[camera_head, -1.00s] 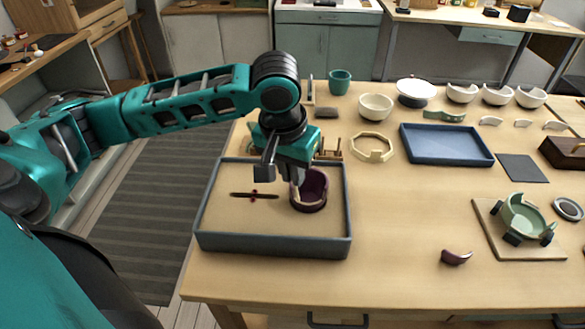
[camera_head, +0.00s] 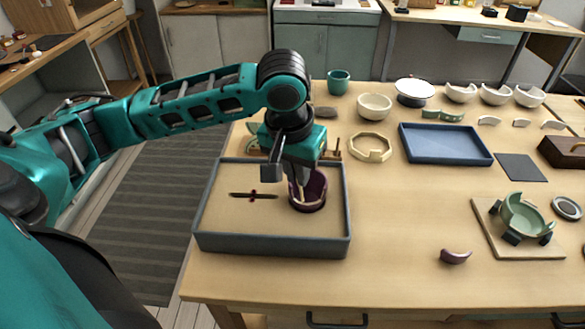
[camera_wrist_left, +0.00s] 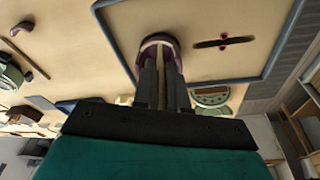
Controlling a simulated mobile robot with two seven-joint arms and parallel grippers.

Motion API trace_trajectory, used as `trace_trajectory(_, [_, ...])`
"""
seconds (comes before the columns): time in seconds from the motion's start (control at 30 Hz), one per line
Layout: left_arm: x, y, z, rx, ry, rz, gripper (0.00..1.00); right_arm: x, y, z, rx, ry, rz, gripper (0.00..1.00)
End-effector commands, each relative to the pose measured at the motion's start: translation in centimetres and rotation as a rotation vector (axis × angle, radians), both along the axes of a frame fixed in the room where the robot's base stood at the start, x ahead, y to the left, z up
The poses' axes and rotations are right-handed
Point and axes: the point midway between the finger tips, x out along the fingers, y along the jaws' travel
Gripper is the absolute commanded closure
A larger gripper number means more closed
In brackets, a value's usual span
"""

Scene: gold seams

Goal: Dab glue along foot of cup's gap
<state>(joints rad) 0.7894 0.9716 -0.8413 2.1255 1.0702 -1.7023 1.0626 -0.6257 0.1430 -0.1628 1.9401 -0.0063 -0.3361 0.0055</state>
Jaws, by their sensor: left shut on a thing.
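A dark purple cup (camera_head: 314,190) stands in the sand of a grey-rimmed tray (camera_head: 273,246); its gap is hard to make out behind the fingers. My left gripper (camera_head: 298,178) points down over the cup's left side, shut on a thin pale stick (camera_head: 299,191) that reaches down at the cup. Whether the tip touches the cup I cannot tell. A purple curved shard (camera_head: 455,257) lies on the table at the right. My right gripper is not in view.
A dark stick with red marks (camera_head: 253,196) lies on the sand left of the cup. A green broken cup (camera_head: 522,216) sits on a board at right. The front middle table is clear.

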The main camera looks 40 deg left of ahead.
Motion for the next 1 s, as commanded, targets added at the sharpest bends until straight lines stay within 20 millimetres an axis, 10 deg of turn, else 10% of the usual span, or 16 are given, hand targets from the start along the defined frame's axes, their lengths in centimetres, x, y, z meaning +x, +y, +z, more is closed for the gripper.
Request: trace_trajectory(1.0, [0.24, -0.92, -0.30, 0.000, 0.000, 0.001, 1.00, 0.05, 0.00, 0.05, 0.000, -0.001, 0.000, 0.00])
